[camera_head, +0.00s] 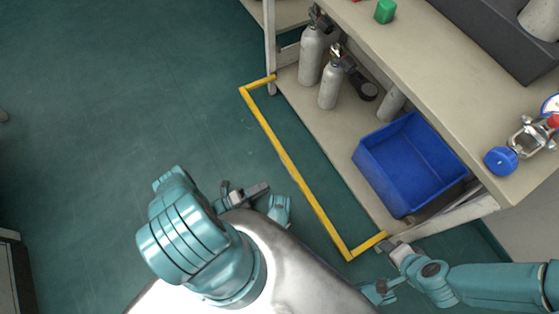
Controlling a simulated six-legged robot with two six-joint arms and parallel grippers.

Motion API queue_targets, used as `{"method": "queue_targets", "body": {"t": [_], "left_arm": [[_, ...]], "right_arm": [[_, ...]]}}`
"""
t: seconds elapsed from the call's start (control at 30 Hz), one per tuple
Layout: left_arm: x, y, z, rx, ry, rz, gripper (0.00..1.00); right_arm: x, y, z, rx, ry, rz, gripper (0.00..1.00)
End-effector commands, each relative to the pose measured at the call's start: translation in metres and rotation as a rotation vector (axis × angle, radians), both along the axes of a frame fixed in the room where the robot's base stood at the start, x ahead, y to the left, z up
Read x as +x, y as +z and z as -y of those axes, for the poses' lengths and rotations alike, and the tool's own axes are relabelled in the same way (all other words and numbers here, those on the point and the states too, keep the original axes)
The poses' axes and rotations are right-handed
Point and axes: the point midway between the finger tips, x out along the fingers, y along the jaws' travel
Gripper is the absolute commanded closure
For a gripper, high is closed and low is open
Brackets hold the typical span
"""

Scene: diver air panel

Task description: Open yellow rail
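The yellow rail (292,172) is a U-shaped bar that stands out in front of the lower shelf. Its far end meets the shelf frame by the post, and its near end reaches the shelf's near corner. My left gripper (246,191) is left of the rail's long side, apart from it, with no object seen in it. Its fingers are small and partly hidden, so its opening is unclear. My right gripper (388,262) is at the rail's near end, close to the corner. Whether it touches or grips the rail cannot be told.
A blue crate (376,176) and grey cylinders (311,58) stand on the lower shelf. The worktop (430,75) above overhangs it and holds a green block (385,11) and a valve with a blue knob (501,160). The green floor (130,100) at left is clear.

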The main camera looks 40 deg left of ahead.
Motion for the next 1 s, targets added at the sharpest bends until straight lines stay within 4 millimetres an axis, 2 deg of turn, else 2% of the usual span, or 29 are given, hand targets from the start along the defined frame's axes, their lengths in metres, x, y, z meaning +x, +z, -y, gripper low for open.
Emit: {"method": "queue_targets", "body": {"t": [0.03,0.07,0.17,0.27,0.7,0.83,1.0], "left_arm": [[-0.013,0.000,-0.009,-0.004,0.027,-0.019,0.77],[-0.018,0.000,-0.013,-0.004,0.041,-0.025,0.77],[-0.018,0.000,-0.018,-0.001,0.063,-0.030,0.77],[-0.003,0.003,-0.012,-0.001,0.059,-0.028,0.77],[0.093,0.017,0.023,0.000,0.058,-0.028,0.77],[0.113,0.020,0.029,0.000,0.061,-0.027,0.77],[0.126,0.023,0.034,-0.001,0.062,-0.029,0.77]], "right_arm": [[0.000,0.001,0.000,0.000,0.000,-0.001,0.57],[0.000,0.001,0.000,0.000,0.000,-0.001,0.57],[-0.001,0.002,0.000,0.000,0.001,-0.002,0.57],[-0.001,0.003,0.000,0.001,0.001,-0.005,0.57],[-0.002,0.002,0.000,0.001,0.001,-0.006,0.57],[-0.001,0.000,0.000,0.000,0.001,-0.002,0.57],[0.000,-0.001,0.000,0.000,0.001,0.001,0.57]]}}
